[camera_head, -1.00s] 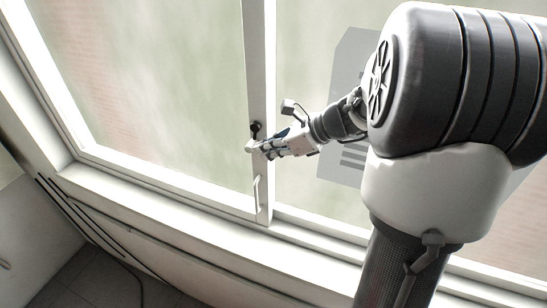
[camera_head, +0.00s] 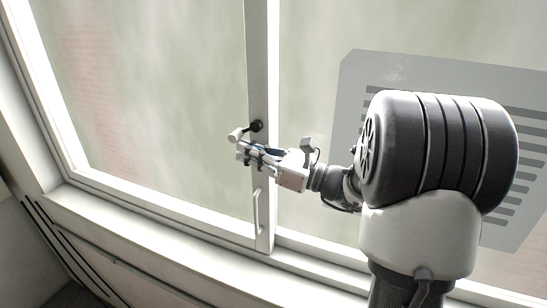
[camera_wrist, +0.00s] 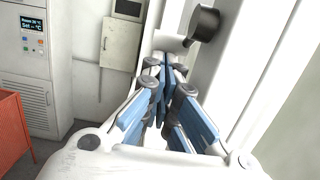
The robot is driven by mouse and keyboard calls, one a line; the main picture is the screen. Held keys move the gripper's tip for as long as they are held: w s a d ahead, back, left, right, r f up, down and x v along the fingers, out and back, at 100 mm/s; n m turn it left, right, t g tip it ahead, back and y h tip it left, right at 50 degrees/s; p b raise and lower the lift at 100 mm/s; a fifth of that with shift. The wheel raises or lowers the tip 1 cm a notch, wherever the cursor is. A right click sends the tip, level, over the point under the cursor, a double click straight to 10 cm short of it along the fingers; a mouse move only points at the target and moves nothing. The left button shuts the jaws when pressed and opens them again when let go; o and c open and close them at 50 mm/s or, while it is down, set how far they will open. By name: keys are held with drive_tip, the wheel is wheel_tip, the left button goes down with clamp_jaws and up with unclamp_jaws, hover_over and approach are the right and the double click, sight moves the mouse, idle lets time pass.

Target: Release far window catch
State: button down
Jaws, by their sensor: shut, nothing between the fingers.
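The window catch sits on the white upright between two panes. Its dark round pivot (camera_head: 257,126) is on the upright. Its pale lever (camera_head: 236,135) points left and slightly down from the pivot. In the wrist view the dark pivot (camera_wrist: 204,22) is at the top, with the pale lever (camera_wrist: 174,43) beside it. My gripper (camera_head: 242,155) is shut and empty, its fingertips just below the lever's end. The wrist view shows the blue-padded fingers (camera_wrist: 163,68) together, pointing at the lever. I cannot tell whether they touch it.
A white pull handle (camera_head: 258,211) is on the upright below the catch. The window sill (camera_head: 140,217) runs along the bottom. A grey panel (camera_head: 350,85) shows behind my arm. The wrist view has a control cabinet (camera_wrist: 35,60) and an orange bin (camera_wrist: 12,130) at left.

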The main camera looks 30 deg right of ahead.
drive_tip(key=shift+w+a+r+p, duration=0.4)
drive_tip(key=shift+w+a+p, duration=0.15)
idle(1.2)
drive_tip(key=s+d+f+b, duration=0.2)
drive_tip(key=s+d+f, duration=0.4)
drive_tip(key=s+f, duration=0.1)
drive_tip(key=shift+s+d, duration=0.4)
drive_tip(key=shift+s, duration=0.45)
